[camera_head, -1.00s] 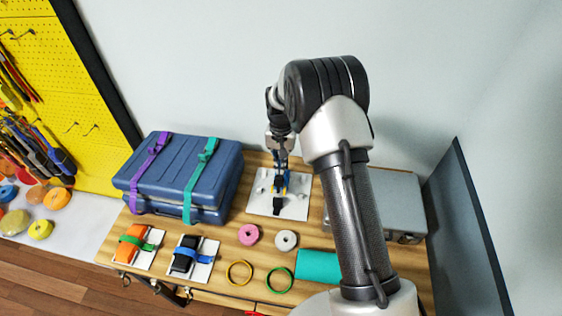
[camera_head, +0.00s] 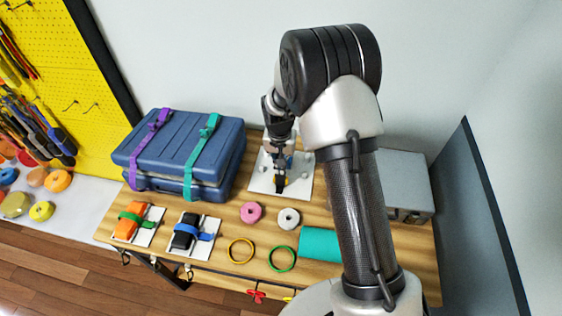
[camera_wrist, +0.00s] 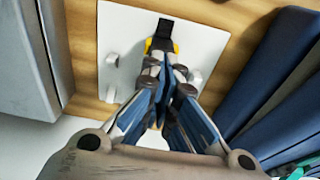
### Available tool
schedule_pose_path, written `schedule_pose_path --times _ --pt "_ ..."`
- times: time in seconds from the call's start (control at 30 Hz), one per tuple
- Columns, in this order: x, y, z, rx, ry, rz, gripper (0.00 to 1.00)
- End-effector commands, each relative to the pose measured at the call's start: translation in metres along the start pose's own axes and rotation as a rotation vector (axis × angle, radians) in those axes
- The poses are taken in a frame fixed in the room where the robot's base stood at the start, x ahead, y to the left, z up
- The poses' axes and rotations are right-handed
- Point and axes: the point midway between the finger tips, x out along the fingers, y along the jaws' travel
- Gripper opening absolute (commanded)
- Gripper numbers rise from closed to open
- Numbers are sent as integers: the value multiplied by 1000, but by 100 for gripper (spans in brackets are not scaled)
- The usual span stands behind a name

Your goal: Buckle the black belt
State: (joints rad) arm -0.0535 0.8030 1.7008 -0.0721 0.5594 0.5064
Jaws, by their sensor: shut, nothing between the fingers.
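The black belt (camera_head: 280,187) lies on a white plate (camera_head: 301,187) at the back middle of the table. In the wrist view its black strap (camera_wrist: 164,32) runs over the plate (camera_wrist: 118,40), with a yellow-and-black buckle piece (camera_wrist: 176,47) beside my fingers. My gripper (camera_head: 280,172) points down over the belt. In the wrist view my gripper (camera_wrist: 166,72) is shut and empty, its tips close to the buckle piece. I cannot tell whether they touch it. My fingers hide the near part of the belt and buckle.
A blue case (camera_head: 180,150) with purple and teal straps stands left of the plate; a grey case (camera_head: 402,170) stands right. In front lie pink (camera_head: 251,212) and white (camera_head: 288,218) rolls, two rings, a teal roll (camera_head: 320,244) and two strapped bundles, black (camera_head: 186,235) and orange (camera_head: 131,224).

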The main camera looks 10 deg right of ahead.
Motion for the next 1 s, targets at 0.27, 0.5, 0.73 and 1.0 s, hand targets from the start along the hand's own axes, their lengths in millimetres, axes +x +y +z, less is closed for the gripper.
schedule_pose_path --times 0.27,0.5,0.73,1.0 --pt "-10 0 -1 0 3 -1 0" --pt "-58 0 -1 -1 6 -2 0" --pt "-102 0 0 -1 4 -1 0" --pt "-121 0 2 -1 1 0 0"
